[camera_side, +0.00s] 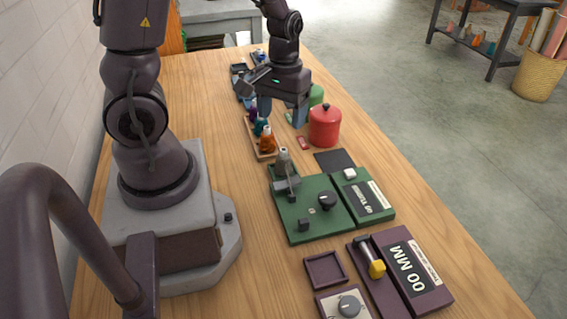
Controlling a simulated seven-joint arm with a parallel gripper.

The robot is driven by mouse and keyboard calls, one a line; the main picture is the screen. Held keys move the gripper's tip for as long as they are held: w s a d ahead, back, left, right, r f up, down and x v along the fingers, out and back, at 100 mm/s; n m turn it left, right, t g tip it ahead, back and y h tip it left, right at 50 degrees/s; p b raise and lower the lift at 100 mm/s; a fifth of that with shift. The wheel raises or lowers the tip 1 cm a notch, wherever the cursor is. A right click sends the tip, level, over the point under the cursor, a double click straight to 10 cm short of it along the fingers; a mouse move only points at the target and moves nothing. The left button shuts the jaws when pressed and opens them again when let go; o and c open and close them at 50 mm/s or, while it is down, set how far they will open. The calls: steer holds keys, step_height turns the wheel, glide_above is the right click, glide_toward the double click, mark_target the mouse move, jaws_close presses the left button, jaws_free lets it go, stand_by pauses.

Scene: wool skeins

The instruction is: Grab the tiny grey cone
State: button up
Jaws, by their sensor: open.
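A small grey cone (283,157) with a pale tip stands at the far left end of a green device (300,232). Its lower part is partly hidden by a grey metal piece of the device. My gripper (282,112) is above and farther back than the cone, pointing down. Its two blue-grey fingers are apart, with nothing visible gripped between them. It hangs over the area between the wooden tray and the red pot.
A wooden tray (263,155) holds purple, teal and orange cones. A red lidded pot (325,127) stands close to the right finger, with a green one behind. A dark mat (335,160) lies nearby. A purple device (402,268) stands in front. Bare wood runs along the right.

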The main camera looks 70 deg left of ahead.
mark_target(283, 149)
steer(key=a+f+n, duration=0.1)
steer(key=w+a+f+n, duration=0.1)
steer(key=shift+w+a+f+t+y, duration=0.15)
steer(key=shift+a+t+y, duration=0.15)
steer(key=shift+a+y, duration=0.1)
step_height(283, 149, down, 12)
steer(key=shift+d+f, duration=0.1)
steer(key=shift+f, duration=0.05)
steer(key=c, duration=1)
